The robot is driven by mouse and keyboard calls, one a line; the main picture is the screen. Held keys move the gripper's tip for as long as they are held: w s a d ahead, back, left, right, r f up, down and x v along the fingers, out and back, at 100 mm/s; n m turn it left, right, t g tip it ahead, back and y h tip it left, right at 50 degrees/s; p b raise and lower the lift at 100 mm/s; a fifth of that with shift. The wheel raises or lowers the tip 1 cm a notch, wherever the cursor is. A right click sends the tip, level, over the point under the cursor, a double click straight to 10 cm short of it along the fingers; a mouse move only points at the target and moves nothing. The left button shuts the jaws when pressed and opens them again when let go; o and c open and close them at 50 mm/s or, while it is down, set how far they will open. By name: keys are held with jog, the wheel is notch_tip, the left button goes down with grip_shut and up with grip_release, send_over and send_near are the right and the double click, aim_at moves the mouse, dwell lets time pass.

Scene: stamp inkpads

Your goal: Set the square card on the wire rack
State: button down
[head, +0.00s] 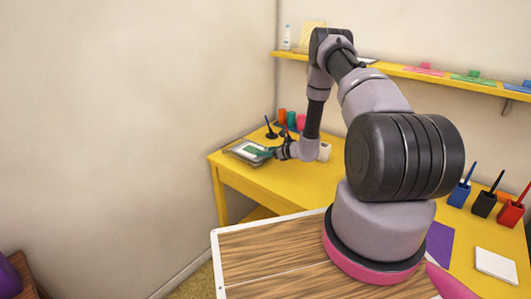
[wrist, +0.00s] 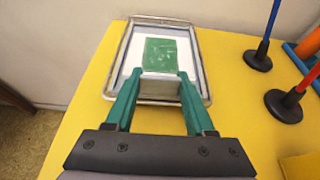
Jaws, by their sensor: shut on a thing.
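The square card (wrist: 130,62) is white with a green patch (wrist: 161,55) on its top. In the wrist view it is inside the outline of the wire rack (wrist: 205,75), a metal-rimmed frame at the table's far left corner. I cannot tell whether the card touches the rack. My gripper (wrist: 159,80) is shut on a small pale block-like part (wrist: 158,89) at the card's near edge; its green fingers stand on both sides. In the head view my gripper (head: 268,153) is at the right side of the rack (head: 240,149).
Dark-based stamps (wrist: 260,57) stand right of the rack, with orange and blue cylinders beyond. The wall is close behind the yellow table (wrist: 235,135). Ink pots (head: 484,203) and a white slab (head: 496,264) are at the right. A shelf (head: 440,80) hangs above.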

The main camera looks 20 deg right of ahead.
jog(key=shift+f, duration=0.15)
jog(key=shift+c, duration=1.3)
grip_release()
